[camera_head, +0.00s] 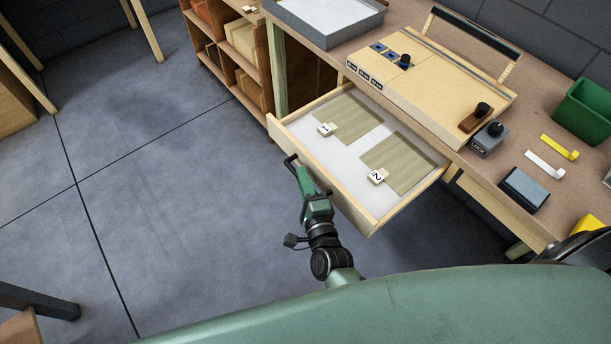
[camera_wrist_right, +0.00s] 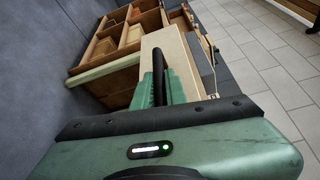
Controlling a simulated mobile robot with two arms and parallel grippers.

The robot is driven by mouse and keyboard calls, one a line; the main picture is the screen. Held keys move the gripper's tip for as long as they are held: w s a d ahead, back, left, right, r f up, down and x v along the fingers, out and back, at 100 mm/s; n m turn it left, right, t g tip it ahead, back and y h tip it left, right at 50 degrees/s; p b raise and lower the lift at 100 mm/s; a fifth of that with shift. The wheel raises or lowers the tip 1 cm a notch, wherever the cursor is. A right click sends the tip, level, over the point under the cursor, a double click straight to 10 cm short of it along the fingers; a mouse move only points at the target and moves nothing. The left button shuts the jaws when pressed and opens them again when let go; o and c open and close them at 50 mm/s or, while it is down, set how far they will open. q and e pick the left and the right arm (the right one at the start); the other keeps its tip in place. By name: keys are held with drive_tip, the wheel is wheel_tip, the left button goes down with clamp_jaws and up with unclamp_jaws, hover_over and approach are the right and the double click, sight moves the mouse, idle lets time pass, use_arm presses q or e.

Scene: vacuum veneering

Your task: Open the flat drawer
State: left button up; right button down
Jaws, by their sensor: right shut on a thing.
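The flat drawer (camera_head: 380,222) stands pulled out from under the workbench (camera_head: 425,22), with its white floor showing. Two tan sheets lie in it, with tags marked 1 (camera_head: 327,129) and 2 (camera_head: 377,177). A black bar handle (camera_head: 291,160) runs along the drawer's front. My right gripper (camera_head: 301,176) is shut on this handle. In the right wrist view, the dark handle (camera_wrist_right: 158,78) lies between the green fingers, close to the pale drawer front (camera_wrist_right: 181,50). My left gripper is not in view.
A wooden panel with switches and a knob (camera_head: 430,85) sits on the bench above the drawer. A grey tray (camera_head: 325,20) and a green bin (camera_head: 585,110) are also on it. Wooden shelves (camera_head: 235,45) stand beyond the drawer. The floor at left is mostly clear.

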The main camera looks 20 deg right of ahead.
drive_tip(key=c, duration=1.5)
unclamp_jaws()
drive_tip(key=shift+o, duration=0.2)
drive_tip(key=s+b, duration=0.1)
drive_tip(key=s, duration=0.6)
drive_tip(key=shift+s+r, duration=0.25)
drive_tip(key=shift+s, duration=0.15)
